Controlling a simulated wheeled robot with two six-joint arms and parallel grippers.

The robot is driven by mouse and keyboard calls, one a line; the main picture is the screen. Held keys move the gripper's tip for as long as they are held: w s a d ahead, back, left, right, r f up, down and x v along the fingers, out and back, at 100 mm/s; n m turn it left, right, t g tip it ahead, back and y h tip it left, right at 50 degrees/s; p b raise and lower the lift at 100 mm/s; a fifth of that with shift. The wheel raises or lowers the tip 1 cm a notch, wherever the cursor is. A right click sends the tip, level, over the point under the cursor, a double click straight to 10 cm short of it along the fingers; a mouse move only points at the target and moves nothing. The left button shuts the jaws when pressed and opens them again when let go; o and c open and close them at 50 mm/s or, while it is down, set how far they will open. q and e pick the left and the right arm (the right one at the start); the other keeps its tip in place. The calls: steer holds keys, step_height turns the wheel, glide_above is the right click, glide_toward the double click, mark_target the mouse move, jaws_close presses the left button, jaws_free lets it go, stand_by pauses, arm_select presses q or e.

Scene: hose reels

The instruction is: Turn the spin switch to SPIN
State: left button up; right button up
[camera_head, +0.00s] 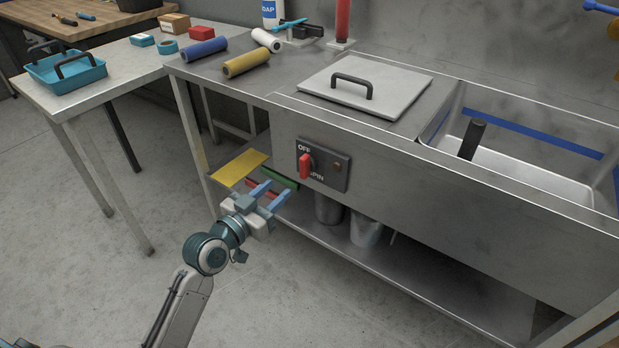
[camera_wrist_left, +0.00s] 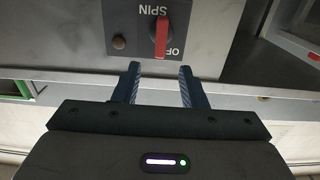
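The spin switch is a red knob (camera_head: 305,167) on a dark plate (camera_head: 331,178) on the front of the steel sink unit. OFF is printed at the plate's upper left and SPIN below, partly covered by the knob. The knob stands roughly upright; which label it points to I cannot tell. My left gripper (camera_head: 276,192) is open and empty, below and left of the knob, apart from it. In the left wrist view the knob (camera_wrist_left: 161,37) lies just beyond the gap between the open fingers (camera_wrist_left: 159,70). My right gripper is not in view.
A small round brown button (camera_head: 337,167) sits beside the knob. The steel sink unit (camera_head: 440,195) has a lower shelf with metal pots (camera_head: 366,232) and a yellow sheet (camera_head: 240,167). A lid with a handle (camera_head: 366,84) lies on top. The floor at left is clear.

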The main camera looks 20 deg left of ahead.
mark_target(301, 168)
arm_select(q)
steer(key=x, duration=1)
steer(key=shift+w+f, duration=0.15)
steer(key=shift+w, duration=0.1)
jaws_close()
